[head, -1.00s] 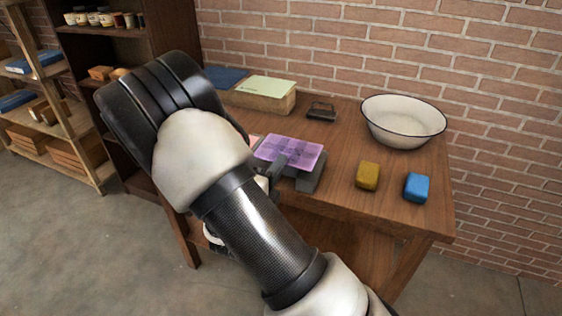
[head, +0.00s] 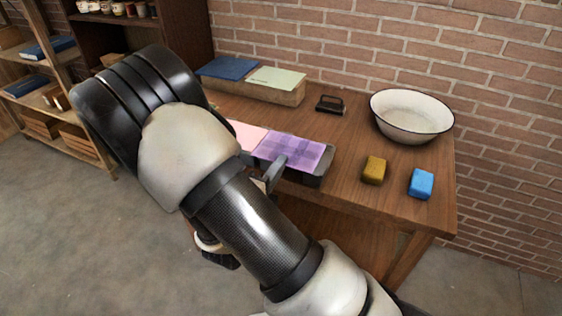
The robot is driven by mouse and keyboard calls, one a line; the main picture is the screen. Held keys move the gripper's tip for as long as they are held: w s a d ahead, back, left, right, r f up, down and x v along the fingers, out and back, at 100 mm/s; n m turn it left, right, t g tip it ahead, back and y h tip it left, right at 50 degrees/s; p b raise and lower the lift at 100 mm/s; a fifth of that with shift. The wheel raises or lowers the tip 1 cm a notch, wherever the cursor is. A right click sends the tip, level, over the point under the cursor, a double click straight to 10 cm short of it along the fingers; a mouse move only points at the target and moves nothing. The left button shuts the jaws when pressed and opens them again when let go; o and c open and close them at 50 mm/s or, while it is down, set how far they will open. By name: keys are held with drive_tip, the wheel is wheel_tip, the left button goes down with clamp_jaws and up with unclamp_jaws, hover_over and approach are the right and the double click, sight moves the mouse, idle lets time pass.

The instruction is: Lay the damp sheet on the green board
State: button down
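A purple sheet (head: 295,150) with darker mottled patches, which look damp, lies over a dark grey tray (head: 316,180) at the front of the table. A pink sheet (head: 249,134) lies just left of it, partly hidden by my arm. The light green board (head: 277,77) lies on the right part of a low wooden block at the back, beside a blue board (head: 228,67). My gripper (head: 272,176) is at the purple sheet's front left edge, mostly hidden behind my forearm.
A white basin (head: 411,118) stands at the back right, a dark pressing tool (head: 331,105) left of it. A yellow block (head: 374,170) and a blue block (head: 421,184) sit at the front right. The wooden table (head: 345,142) is bare between these and the tray.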

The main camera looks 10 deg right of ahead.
drive_tip(key=p+v, duration=0.3)
drive_tip(key=v, duration=1.2)
idle(0.3)
drive_tip(key=shift+n+t+y, duration=0.6)
drive_tip(key=shift+n+y, duration=0.1)
drive_tip(key=shift+y, duration=0.2)
drive_tip(key=w+d+r+p, duration=0.2)
drive_tip(key=w+d, duration=0.1)
drive_tip(key=w, duration=0.1)
drive_tip(key=w+d+r+p, duration=0.2)
drive_tip(key=w+d, duration=0.1)
drive_tip(key=d, duration=0.1)
drive_tip(key=w+d+r+p, duration=0.2)
drive_tip(key=w+d+r, duration=0.1)
drive_tip(key=w+d, duration=0.1)
drive_tip(key=shift+w, duration=0.35)
drive_tip(key=shift+w+d, duration=0.1)
drive_tip(key=shift+d, duration=0.1)
drive_tip(key=shift+a, duration=0.1)
